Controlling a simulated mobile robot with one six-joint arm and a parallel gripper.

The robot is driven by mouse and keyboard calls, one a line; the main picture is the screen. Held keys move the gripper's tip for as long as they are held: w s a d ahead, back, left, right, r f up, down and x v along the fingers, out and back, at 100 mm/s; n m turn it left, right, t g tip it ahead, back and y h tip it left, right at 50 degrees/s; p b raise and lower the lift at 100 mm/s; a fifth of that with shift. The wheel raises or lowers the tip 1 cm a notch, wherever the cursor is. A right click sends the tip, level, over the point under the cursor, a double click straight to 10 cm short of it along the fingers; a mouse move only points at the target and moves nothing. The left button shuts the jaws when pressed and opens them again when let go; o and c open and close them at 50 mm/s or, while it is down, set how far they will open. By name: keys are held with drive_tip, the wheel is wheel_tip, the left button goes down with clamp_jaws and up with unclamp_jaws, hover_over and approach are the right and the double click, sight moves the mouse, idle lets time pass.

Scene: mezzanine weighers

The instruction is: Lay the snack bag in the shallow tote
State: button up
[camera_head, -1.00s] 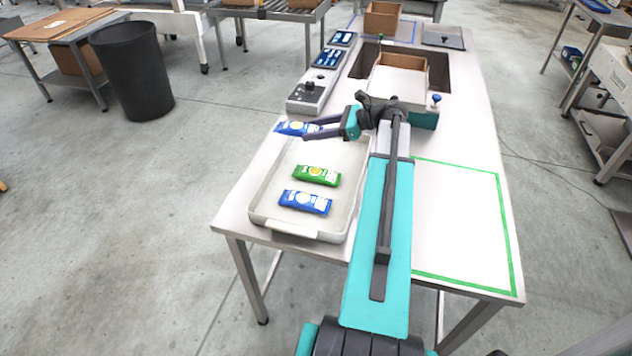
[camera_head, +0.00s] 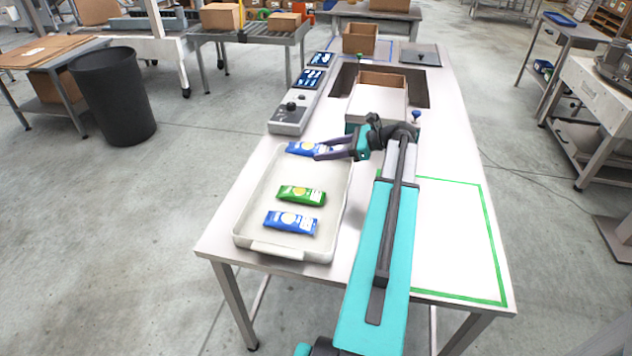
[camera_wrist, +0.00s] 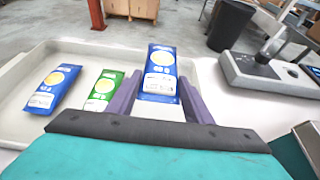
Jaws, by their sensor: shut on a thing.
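My gripper (camera_head: 337,153) is shut on a blue snack bag (camera_head: 306,149) at the far end of the shallow tote (camera_head: 246,224). In the wrist view the held bag (camera_wrist: 160,72) stands up between the two purple fingers. In the head view it shows over the tote's far end; I cannot tell whether it touches the tote. A green snack bag (camera_head: 301,196) and another blue snack bag (camera_head: 290,222) lie flat inside the tote, nearer its front. Both also show left of my fingers in the wrist view.
A grey control box (camera_head: 290,118) with a knob stands just beyond the tote. An open carton (camera_head: 378,97) sits in a table recess behind my gripper. A green-taped area (camera_head: 455,240) on the right of the table is empty. A black bin (camera_head: 115,95) stands on the floor at left.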

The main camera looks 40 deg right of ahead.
hover_over(325, 178)
drive_tip(key=shift+w+d+f+p, duration=0.1)
drive_tip(key=shift+f+p, duration=0.2)
drive_tip(key=shift+f, duration=2.25)
drive_tip(key=shift+f, duration=1.9)
drive_tip(key=shift+f+p, duration=0.1)
drive_tip(key=shift+p, duration=0.2)
drive_tip(key=o, duration=1)
drive_tip(key=shift+o, duration=0.2)
drive_tip(key=b+v, duration=0.2)
drive_tip(key=v, duration=1)
